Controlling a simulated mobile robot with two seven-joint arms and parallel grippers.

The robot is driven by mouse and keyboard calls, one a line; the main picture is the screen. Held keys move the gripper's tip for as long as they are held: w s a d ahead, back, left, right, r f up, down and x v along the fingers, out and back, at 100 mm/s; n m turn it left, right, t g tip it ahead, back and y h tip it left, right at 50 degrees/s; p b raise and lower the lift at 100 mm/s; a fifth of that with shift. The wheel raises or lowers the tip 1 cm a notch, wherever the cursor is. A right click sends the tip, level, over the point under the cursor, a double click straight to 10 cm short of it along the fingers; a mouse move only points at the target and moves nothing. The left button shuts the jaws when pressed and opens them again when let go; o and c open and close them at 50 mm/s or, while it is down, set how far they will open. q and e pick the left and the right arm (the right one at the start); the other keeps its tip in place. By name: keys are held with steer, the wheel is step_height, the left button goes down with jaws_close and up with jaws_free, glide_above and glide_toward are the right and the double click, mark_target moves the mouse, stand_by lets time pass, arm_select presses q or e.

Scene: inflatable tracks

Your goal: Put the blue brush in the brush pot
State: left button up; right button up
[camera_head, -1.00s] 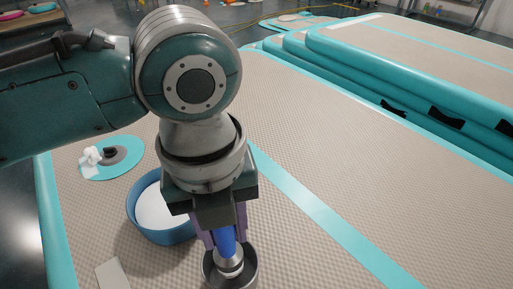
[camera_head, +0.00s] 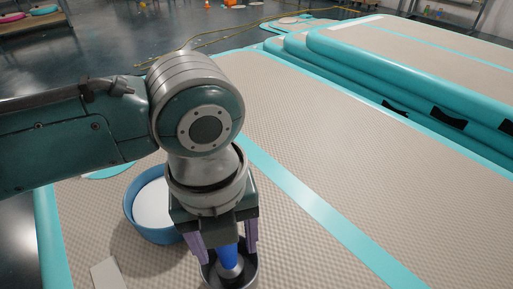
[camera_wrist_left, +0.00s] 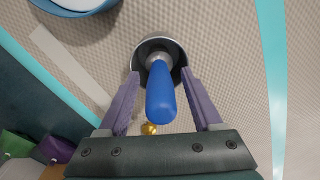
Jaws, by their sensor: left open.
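The blue brush (camera_head: 229,256) stands in the brush pot (camera_head: 251,277), a dark round metal pot on the beige mat. In the left wrist view the brush's blue handle (camera_wrist_left: 161,95) points up toward the camera, and its metal collar is inside the pot's rim (camera_wrist_left: 159,42). My left gripper (camera_head: 224,254) is directly above the pot, pointing down. Its purple fingers (camera_wrist_left: 160,92) are open on either side of the handle, with gaps on both sides in the wrist view. The brush's lower end is hidden in the pot. My right gripper is not in view.
A blue bowl with white contents (camera_head: 130,212) stands left of the pot. A flat beige strip (camera_head: 107,273) lies at the front left. A small gold object (camera_wrist_left: 149,129) shows near the pot. The mat to the right is clear; stacked inflatable tracks (camera_head: 400,85) lie beyond.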

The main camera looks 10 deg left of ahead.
arm_select(q)
steer(key=shift+r, duration=0.1)
step_height(320, 180, up, 11)
steer(key=p, duration=0.4)
steer(key=shift+a, duration=0.1)
steer(key=shift+s+r, duration=0.1)
steer(key=shift+r, duration=0.5)
steer(key=s+d+f+n+t+h, duration=0.1)
steer(key=s+d+n+h, duration=0.3)
steer(key=n, duration=0.7)
steer(key=s+a+n+t+y, duration=0.1)
steer(key=s+a+n+y, duration=0.1)
steer(key=s+a+n, duration=0.2)
steer(key=s+a+f+n+t+y, duration=0.1)
steer(key=s+a+n, duration=0.3)
steer(key=a+n, duration=0.5)
steer(key=n+y, duration=0.1)
steer(key=n, duration=0.3)
steer(key=shift+f+n, duration=0.15)
steer(key=shift+n, duration=0.15)
steer(key=shift+a, duration=0.1)
